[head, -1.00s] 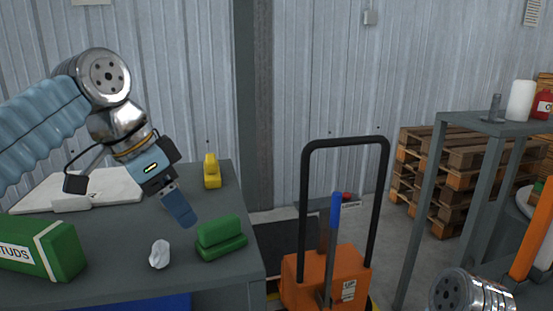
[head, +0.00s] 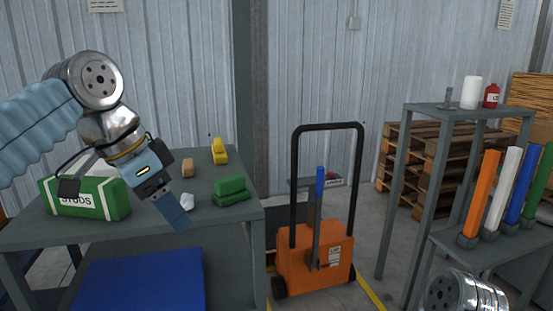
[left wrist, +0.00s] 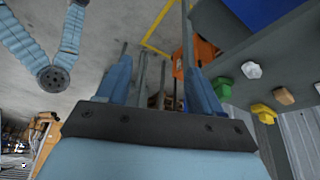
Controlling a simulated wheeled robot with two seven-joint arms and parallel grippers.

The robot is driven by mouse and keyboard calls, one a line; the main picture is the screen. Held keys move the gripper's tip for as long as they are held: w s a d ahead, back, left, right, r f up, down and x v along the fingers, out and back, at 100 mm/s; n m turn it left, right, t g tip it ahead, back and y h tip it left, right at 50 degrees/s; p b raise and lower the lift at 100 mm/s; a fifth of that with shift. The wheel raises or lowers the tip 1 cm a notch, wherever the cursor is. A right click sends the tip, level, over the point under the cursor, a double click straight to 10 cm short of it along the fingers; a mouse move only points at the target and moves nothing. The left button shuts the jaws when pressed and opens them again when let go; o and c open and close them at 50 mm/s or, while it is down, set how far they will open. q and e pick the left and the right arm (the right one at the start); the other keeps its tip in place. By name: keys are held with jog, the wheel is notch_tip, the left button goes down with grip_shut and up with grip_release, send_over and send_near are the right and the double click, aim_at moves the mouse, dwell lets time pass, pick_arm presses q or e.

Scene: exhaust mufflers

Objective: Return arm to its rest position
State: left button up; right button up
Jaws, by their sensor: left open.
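My left gripper (head: 172,211) hangs in the air in front of the grey table (head: 150,236) at the left of the head view. Its fingers point down and to the right. In the left wrist view the two blue fingers stand apart with nothing between them (left wrist: 158,88). A metal joint of my own shows at the bottom right of the head view, but my right gripper is in neither view.
The table holds a green STUDS box (head: 112,199), green blocks (head: 231,187), a yellow object (head: 219,152), a tan block (head: 187,168) and a white lump (head: 187,201). An orange cart (head: 315,262) stands mid-floor. A grey rack (head: 470,115) and pallets (head: 405,165) are right.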

pick_arm(q)
jog(key=w+d+f+n, duration=0.1)
jog(key=w+d+f, duration=0.1)
jog(key=w+f, duration=0.5)
jog(key=w+d+f+n, duration=0.1)
jog(key=w+d+f, duration=0.1)
jog(key=f, duration=0.9)
notch_tip(320, 180, down, 20)
jog(key=d+r+n+g, duration=0.1)
jog(key=d+n, duration=0.1)
jog(key=n, duration=0.1)
jog(key=s+f+n, duration=0.3)
jog(key=s+f, duration=0.7)
jog(key=f, duration=0.2)
jog(key=s+f+n+g, duration=0.1)
jog(key=s+f+n, duration=0.2)
jog(key=s+f, duration=0.7)
notch_tip(320, 180, down, 3)
jog(key=shift+d+f+h, duration=0.1)
jog(key=shift+d+h, duration=0.15)
jog(key=shift+h, duration=0.15)
